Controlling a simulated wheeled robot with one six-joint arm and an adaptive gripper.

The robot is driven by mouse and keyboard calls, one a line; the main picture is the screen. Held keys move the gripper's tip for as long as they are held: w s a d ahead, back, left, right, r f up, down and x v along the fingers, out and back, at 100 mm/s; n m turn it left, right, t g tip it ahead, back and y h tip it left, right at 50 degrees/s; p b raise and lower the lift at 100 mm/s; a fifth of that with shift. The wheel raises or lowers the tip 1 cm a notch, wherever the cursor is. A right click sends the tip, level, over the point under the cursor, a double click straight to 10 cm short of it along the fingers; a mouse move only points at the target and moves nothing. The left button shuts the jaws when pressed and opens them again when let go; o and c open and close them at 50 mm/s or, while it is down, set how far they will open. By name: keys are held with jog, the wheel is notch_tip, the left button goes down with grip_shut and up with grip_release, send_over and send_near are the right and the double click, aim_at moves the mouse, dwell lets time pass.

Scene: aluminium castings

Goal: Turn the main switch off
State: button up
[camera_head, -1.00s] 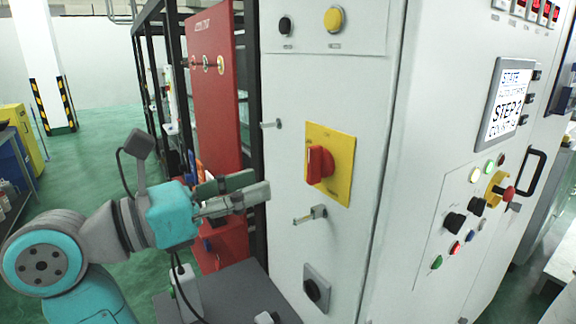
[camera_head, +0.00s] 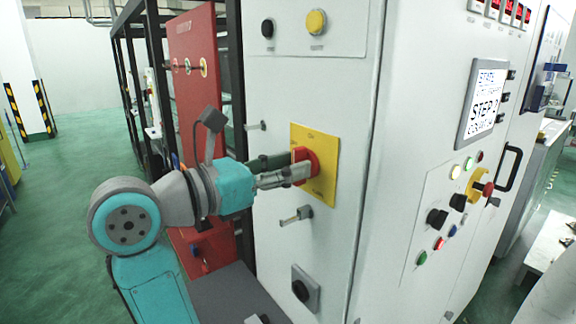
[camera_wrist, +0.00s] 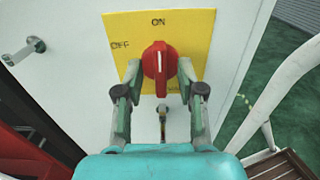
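The main switch is a red rotary knob (camera_head: 305,157) on a yellow plate (camera_head: 326,168) on the white cabinet's side. In the wrist view the knob (camera_wrist: 160,62) has its grip bar upright, in line with the "ON" label; "OFF" is printed at upper left. My gripper (camera_head: 300,167) is at the switch. In the wrist view my gripper (camera_wrist: 159,77) is open, with one finger on each side of the knob and narrow gaps showing. The head view hides part of the knob behind the fingers.
A metal latch handle (camera_head: 296,215) sticks out below the plate and a black rotary knob (camera_head: 301,290) sits lower. A red panel (camera_head: 196,90) in a black frame stands left of the cabinet. The cabinet's front carries buttons and a screen (camera_head: 482,98).

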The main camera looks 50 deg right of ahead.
jog(key=shift+d, duration=0.25)
grip_shut()
jog(key=n, duration=0.6)
jog(key=shift+w, duration=0.1)
jog(key=n, duration=0.5)
jog(key=shift+w+f+n, duration=0.15)
jog(key=shift+n, duration=0.25)
dwell(0.4)
grip_release()
